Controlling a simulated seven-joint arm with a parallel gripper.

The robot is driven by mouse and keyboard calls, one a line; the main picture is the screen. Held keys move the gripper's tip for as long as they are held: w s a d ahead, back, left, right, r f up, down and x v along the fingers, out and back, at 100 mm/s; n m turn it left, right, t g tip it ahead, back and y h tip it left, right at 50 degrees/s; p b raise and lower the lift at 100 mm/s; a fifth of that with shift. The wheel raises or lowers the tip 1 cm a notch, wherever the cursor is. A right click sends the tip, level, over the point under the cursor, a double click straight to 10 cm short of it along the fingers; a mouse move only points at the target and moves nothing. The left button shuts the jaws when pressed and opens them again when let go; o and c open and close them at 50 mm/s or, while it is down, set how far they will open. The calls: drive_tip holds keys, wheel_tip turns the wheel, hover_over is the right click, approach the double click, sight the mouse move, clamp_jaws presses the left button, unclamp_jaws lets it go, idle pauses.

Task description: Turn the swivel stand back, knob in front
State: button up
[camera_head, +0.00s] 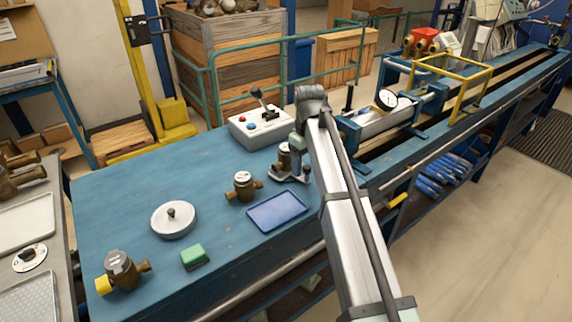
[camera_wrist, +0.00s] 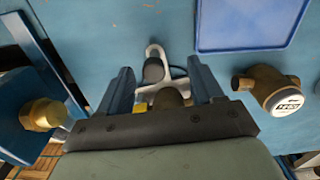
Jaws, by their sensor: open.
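The swivel stand is a grey metal base (camera_head: 284,178) carrying a brass meter (camera_head: 285,160), low at the right of the blue bench top in the head view. Its dark knob (camera_head: 306,171) stands at the right side of the base there. In the wrist view the slotted grey plate (camera_wrist: 153,50) points up the picture, with the round dark knob (camera_wrist: 154,70) on it. My gripper (camera_wrist: 160,66) is open, its two fingers apart on either side of the plate and knob. The brass part (camera_wrist: 168,98) is mostly hidden by my gripper body. Contact cannot be told.
A blue tray (camera_head: 278,211) and a second brass meter (camera_head: 243,186) lie close by. A grey control box (camera_head: 261,127) with a lever stands behind. A white disc (camera_head: 173,220), green block (camera_head: 195,256) and another meter (camera_head: 122,270) sit further left, with bare bench between.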

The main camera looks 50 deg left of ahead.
drive_tip(key=shift+s, duration=0.55)
drive_tip(key=o, duration=0.4)
drive_tip(key=shift+o, duration=0.2)
drive_tip(key=shift+r, duration=0.15)
drive_tip(key=shift+r, duration=2.6)
